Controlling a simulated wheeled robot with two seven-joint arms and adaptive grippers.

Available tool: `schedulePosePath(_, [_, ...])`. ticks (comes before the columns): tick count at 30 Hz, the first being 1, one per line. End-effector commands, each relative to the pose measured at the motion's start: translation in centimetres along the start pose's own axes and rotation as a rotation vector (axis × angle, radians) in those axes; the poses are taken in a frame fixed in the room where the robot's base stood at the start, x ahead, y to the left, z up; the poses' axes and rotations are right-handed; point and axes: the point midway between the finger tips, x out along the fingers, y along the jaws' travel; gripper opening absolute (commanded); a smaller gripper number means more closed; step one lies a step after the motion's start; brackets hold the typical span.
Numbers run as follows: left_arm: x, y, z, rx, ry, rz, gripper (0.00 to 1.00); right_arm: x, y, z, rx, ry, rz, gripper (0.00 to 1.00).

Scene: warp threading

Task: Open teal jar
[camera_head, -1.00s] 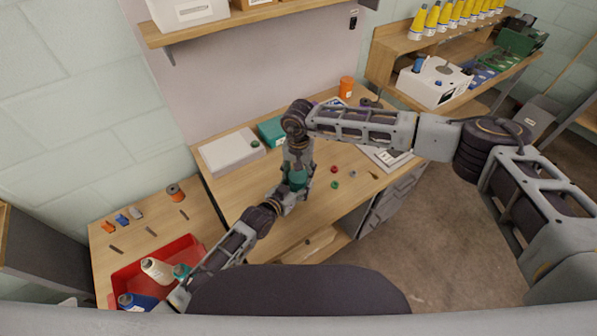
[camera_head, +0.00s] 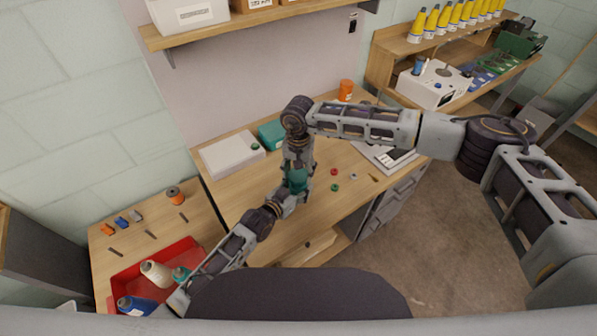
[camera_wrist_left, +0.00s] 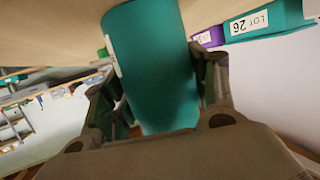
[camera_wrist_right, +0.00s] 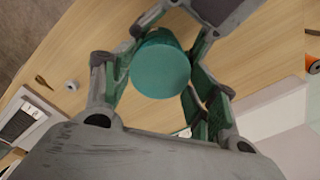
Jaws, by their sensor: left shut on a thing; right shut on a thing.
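The teal jar (camera_head: 297,181) is held above the wooden workbench, between my two arms. My left gripper (camera_head: 291,190) is shut on the jar's body from the side. In the left wrist view the teal jar body (camera_wrist_left: 158,65) stands between the fingers, with a pale label strip on its side. My right gripper (camera_head: 298,168) points down from above and is shut around the jar's round top. In the right wrist view the flat teal lid (camera_wrist_right: 160,70) sits between the fingers. The seam between lid and body is hidden, so I cannot tell whether the lid is loose.
On the bench (camera_head: 240,195) are a white box (camera_head: 232,154), a teal box (camera_head: 272,133), an orange spool (camera_head: 346,90) and small red (camera_head: 334,172) and green (camera_head: 334,188) rings. A red tray (camera_head: 200,253) with thread cones is at lower left. The bench front is fairly clear.

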Motion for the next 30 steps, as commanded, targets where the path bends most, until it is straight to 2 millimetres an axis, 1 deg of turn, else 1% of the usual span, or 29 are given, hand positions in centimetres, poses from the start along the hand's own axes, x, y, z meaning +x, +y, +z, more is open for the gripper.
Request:
schedulePosePath(17, [0.0, -0.1, 0.1, 0.001, -0.001, -0.001, 0.00, -0.5, 0.0, 0.0, 0.000, 0.001, -0.001, 0.30])
schedulePosePath(20, [0.0, -0.1, 0.1, 0.001, -0.001, -0.001, 0.00, -1.0, 0.0, -0.1, 0.000, 0.001, -0.002, 0.30])
schedulePosePath(30, [0.0, -0.1, 0.1, 0.001, -0.001, -0.001, 0.00, -3.8, 0.0, 0.0, -0.001, 0.001, -0.001, 0.30])
